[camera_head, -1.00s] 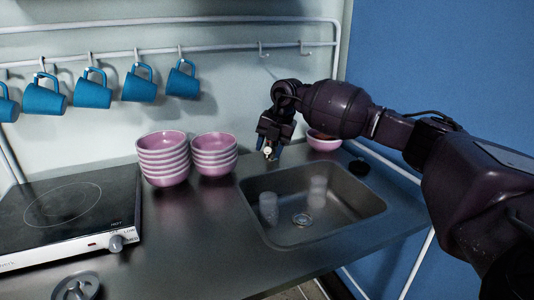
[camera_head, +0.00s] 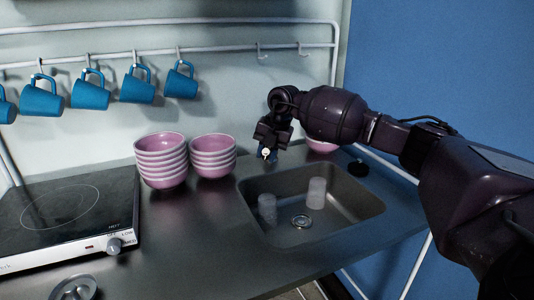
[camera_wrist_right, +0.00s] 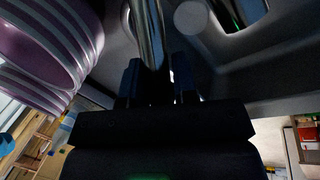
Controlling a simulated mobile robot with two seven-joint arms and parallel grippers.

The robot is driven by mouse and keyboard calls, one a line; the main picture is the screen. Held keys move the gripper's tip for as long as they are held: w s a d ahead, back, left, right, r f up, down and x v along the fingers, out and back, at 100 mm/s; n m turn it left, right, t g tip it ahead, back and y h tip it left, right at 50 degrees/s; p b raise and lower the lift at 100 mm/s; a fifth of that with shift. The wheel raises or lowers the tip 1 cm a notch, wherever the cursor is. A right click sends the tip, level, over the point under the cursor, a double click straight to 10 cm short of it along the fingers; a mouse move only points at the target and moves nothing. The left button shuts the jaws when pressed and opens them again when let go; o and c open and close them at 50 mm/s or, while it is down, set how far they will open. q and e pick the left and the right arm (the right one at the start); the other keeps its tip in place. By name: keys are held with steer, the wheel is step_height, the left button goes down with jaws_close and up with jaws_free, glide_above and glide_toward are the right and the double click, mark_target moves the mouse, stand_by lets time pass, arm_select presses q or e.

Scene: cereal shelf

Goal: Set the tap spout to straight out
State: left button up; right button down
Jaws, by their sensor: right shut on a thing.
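The tap spout (camera_wrist_right: 150,35) is a shiny metal tube in the right wrist view, running from the top edge down between the fingers. My right gripper (camera_wrist_right: 155,85) is shut on it. In the head view my right gripper (camera_head: 267,153) is at the back left edge of the sink (camera_head: 375,205), and only a small bright metal end of the tap shows at its fingertips. The rest of the tap is hidden by the gripper. My left gripper is not in view.
Two cups (camera_head: 316,193) (camera_head: 267,208) stand in the sink. Two stacks of pink bowls (camera_head: 161,160) (camera_head: 212,156) stand left of the gripper. Another pink bowl (camera_head: 322,146) is behind the sink. Blue mugs (camera_head: 138,88) hang from a rail. A hotplate (camera_head: 70,205) is at the left.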

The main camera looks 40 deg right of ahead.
steer(key=shift+s+d+r+n, duration=0.1)
steer(key=shift+s+d+n, duration=0.2)
steer(key=shift+d, duration=0.1)
steer(key=s+d+n+g+y, duration=0.1)
steer(key=s+d+n, duration=0.2)
steer(key=d+n, duration=0.2)
steer(key=shift+d, duration=0.55)
steer(key=c, duration=1)
jaws_free()
steer(key=shift+o, duration=0.2)
steer(key=v, duration=1)
steer(key=shift+d+r+p, duration=0.15)
steer(key=shift+r+p, duration=0.15)
steer(key=shift+p, duration=0.1)
